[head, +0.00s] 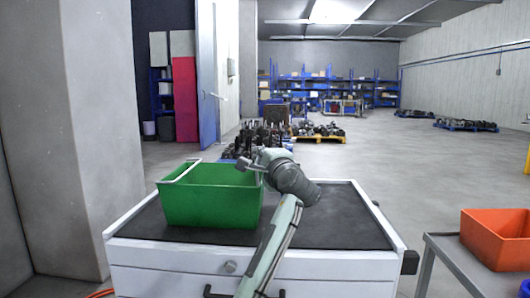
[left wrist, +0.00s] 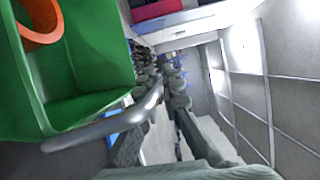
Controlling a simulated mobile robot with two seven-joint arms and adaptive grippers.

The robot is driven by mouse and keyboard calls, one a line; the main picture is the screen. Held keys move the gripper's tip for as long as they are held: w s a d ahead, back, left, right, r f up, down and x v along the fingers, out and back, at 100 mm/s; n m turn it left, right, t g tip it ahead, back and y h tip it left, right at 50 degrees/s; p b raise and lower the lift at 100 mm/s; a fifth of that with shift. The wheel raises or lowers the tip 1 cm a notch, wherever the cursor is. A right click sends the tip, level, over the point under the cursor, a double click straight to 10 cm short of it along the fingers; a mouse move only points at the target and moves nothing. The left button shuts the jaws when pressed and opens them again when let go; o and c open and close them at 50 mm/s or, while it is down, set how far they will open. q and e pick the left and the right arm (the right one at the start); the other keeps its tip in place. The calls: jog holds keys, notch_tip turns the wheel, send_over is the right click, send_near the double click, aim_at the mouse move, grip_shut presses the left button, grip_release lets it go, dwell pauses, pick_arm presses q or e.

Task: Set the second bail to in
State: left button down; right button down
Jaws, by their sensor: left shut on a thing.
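A green crate (head: 208,203) stands on the dark top of a white drawer cabinet. One pale bail (head: 181,171) lies slanted across the crate's left end. My left gripper (head: 246,164) is at the crate's right end, by the rim, and is shut on the other bail. In the left wrist view that bail shows as a grey bar (left wrist: 105,127) curving past the crate's green rim (left wrist: 88,105) into the fingers (left wrist: 160,88). The gripper hides much of this bail in the head view. My right gripper is not in view.
An orange ring-shaped thing (left wrist: 42,24) lies inside the crate. The cabinet top (head: 345,222) is clear right of the crate. An orange bin (head: 497,240) stands on a grey table at the right. Loaded pallets and blue shelves stand farther back.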

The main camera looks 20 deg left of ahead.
pick_arm(q)
jog(key=s+a+f+n+g+h, duration=0.1)
jog(key=a+f+n+h, duration=0.3)
jog(key=n, duration=0.8)
jog(key=shift+f+g+h, duration=0.3)
jog(key=shift+f+h, duration=0.05)
jog(key=shift+h, duration=0.95)
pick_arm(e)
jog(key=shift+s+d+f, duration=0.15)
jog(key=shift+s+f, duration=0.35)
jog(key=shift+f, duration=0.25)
pick_arm(q)
jog(key=shift+s+a+f+n, duration=0.1)
jog(key=shift+n, duration=0.2)
jog(key=c, duration=1.7)
grip_release()
jog(key=v, duration=1.2)
jog(key=shift+s+f, duration=0.1)
